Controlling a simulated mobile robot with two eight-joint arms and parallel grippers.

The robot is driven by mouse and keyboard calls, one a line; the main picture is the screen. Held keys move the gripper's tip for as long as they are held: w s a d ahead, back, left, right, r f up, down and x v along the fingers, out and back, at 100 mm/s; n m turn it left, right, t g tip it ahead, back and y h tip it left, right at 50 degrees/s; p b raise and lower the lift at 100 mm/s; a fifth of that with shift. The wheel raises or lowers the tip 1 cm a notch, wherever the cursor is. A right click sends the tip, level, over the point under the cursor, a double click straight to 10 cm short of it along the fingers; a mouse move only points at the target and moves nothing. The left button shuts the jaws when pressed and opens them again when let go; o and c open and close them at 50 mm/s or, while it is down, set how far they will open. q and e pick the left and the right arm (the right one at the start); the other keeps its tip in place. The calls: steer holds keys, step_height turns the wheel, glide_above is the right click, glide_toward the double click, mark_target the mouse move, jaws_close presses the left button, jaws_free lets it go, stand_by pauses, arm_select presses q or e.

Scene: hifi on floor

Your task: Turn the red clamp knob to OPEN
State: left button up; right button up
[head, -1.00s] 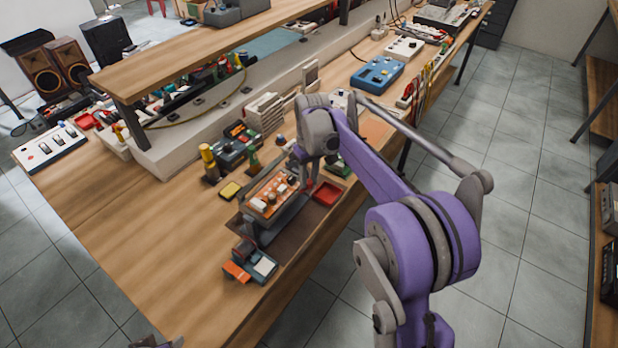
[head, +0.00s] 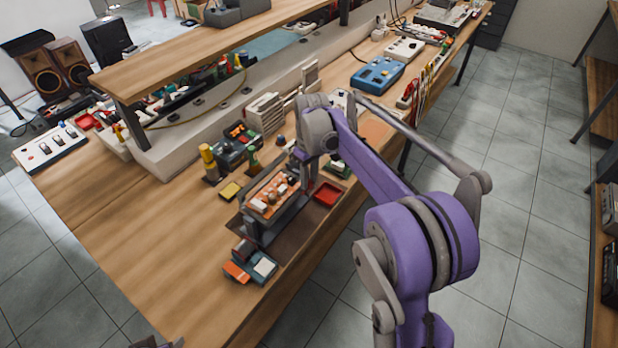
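An orange circuit board (head: 268,200) with pale and dark parts sits in a grey clamp stand (head: 251,228) on a brown mat (head: 282,232) near the bench's front edge. I cannot make out the red clamp knob for sure; it is too small or hidden behind my wrist. My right gripper (head: 303,166) points down at the far right end of the stand. Its fingers are small and mostly hidden by my wrist, so I cannot tell if they touch anything. Only a sliver of my own body shows at the bottom left edge; no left gripper is recognisable.
A red tray (head: 327,194) lies right of the stand. An orange and grey device (head: 250,268) lies in front of it. A yellow box (head: 230,191) and a yellow-topped cylinder (head: 208,158) stand behind left. A raised shelf (head: 190,52) runs along the back.

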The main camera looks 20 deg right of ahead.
mark_target(310, 183)
steer(key=o, duration=0.4)
steer(key=shift+o, duration=0.2)
step_height(310, 183, up, 11)
steer(key=shift+d+p, duration=0.2)
steer(key=shift+p, duration=0.15)
stand_by(0.3)
steer(key=s+a+f+m+t, duration=0.1)
steer(key=s+f, duration=0.3)
steer(key=s, duration=0.5)
steer(key=s+a+f+m+t, duration=0.1)
steer(key=s+a+f, duration=0.3)
steer(key=s, duration=0.5)
steer(key=s+a+f+m+t, duration=0.2)
steer(key=s+f+t, duration=0.1)
steer(key=s, duration=0.5)
steer(key=shift+s+a+f+t, duration=0.3)
steer(key=shift+s+a+f, duration=0.1)
steer(key=shift+f, duration=0.15)
